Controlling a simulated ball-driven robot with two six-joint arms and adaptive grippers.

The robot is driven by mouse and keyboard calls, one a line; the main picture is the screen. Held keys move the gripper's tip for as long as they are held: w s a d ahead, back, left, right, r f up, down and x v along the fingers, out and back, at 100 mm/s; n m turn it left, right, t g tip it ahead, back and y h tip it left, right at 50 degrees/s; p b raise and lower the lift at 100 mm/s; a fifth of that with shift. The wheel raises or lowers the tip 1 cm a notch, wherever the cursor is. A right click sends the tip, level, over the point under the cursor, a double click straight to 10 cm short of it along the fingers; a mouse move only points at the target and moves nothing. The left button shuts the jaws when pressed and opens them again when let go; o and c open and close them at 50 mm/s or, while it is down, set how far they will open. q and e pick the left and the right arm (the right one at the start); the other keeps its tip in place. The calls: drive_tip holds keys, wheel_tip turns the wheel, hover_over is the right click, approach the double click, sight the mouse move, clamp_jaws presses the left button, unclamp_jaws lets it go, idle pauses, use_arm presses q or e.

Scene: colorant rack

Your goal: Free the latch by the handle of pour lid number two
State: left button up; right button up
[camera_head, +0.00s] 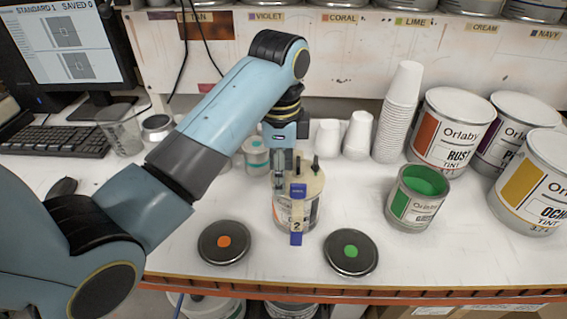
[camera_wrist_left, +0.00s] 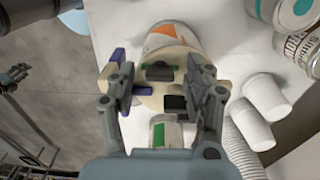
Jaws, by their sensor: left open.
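A can with a cream pour lid (camera_head: 313,184) stands upright near the middle of the bench. A tag with the number 2 (camera_head: 297,226) is on its front. A blue latch piece (camera_head: 298,190) sits at the lid's front edge, with another blue end lower down. In the left wrist view the cream lid (camera_wrist_left: 150,60) shows dark raised parts and a blue piece (camera_wrist_left: 117,55) at its left side. My left gripper (camera_head: 280,178) is over the lid's left part. In the wrist view its open fingers (camera_wrist_left: 162,88) straddle the lid; contact cannot be told. My right gripper is out of view.
Two dark round lids, with an orange dot (camera_head: 223,242) and a green dot (camera_head: 351,251), lie in front of the can. An open green tin (camera_head: 417,197) and large tint cans (camera_head: 452,131) stand right. White cups (camera_head: 400,110) stand behind. A keyboard (camera_head: 57,141) is left.

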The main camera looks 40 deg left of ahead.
use_arm(q)
drive_tip(key=c, duration=0.8)
clamp_jaws()
drive_tip(key=n, duration=0.3)
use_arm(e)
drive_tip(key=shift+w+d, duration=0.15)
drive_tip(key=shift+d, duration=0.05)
use_arm(q)
drive_tip(key=o, duration=0.8)
unclamp_jaws()
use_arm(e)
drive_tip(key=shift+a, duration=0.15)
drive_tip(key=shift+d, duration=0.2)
